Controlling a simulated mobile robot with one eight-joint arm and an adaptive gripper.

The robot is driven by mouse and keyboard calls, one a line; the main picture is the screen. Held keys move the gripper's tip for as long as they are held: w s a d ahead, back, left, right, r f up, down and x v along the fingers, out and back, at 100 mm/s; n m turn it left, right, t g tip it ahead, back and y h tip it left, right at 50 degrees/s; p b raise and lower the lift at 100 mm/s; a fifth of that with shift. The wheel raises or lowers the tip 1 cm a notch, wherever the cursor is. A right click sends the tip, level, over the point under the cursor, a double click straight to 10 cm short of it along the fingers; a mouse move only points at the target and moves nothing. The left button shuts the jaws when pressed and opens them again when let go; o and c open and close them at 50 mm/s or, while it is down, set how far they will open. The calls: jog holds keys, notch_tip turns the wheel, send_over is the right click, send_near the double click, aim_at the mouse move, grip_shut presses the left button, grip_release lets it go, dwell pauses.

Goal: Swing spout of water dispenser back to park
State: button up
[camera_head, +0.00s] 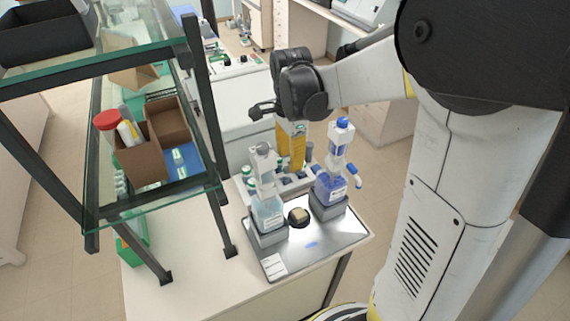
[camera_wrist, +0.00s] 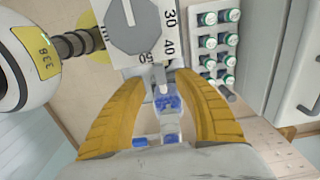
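Two pump dispensers stand on a metal tray in the head view. The left dispenser (camera_head: 267,210) has a grey cap and pale blue liquid. The right dispenser (camera_head: 329,190) has a blue cap and darker blue liquid; its blue-tipped spout (camera_head: 354,172) points to the right. I cannot read which one holds water. Contact cannot be told.
The metal tray (camera_head: 318,252) has a dark round well with a tan block. A glass shelf rack (camera_head: 150,210) stands left. In the wrist view, a numbered dial (camera_wrist: 134,20) and a rack of green-capped vials (camera_wrist: 216,50) are beyond the fingers. The bench's front is clear.

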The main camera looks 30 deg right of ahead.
aim_at(288, 173)
notch_tip(288, 173, down, 4)
jog(key=shift+f, duration=0.15)
grip_shut()
